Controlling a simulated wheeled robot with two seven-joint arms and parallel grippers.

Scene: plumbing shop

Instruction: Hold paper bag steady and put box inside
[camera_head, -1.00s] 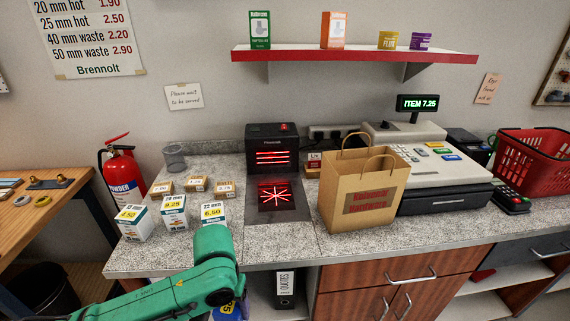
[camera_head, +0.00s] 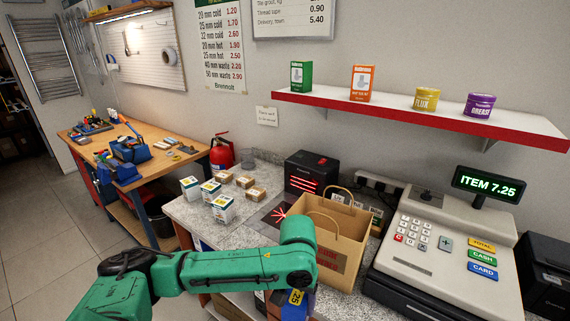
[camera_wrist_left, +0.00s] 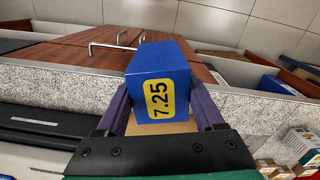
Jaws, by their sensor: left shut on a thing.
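The brown paper bag (camera_head: 350,241) stands upright and open on the counter, its handles raised and red print on its front. My left arm's wrist covers its lower left part in the head view. My left gripper (camera_wrist_left: 160,104) is shut on a blue box (camera_wrist_left: 154,60) with a yellow 7.25 label, one finger on each side. In the head view the box (camera_head: 296,297) shows only partly below my wrist, in front of the counter and apart from the bag's opening. My right gripper is not in view.
A cash register (camera_head: 440,245) stands right of the bag, and a black scanner (camera_head: 308,172) behind it to the left. Small price-marked boxes (camera_head: 222,207) stand on the counter's left. A red-edged shelf (camera_head: 420,115) hangs above.

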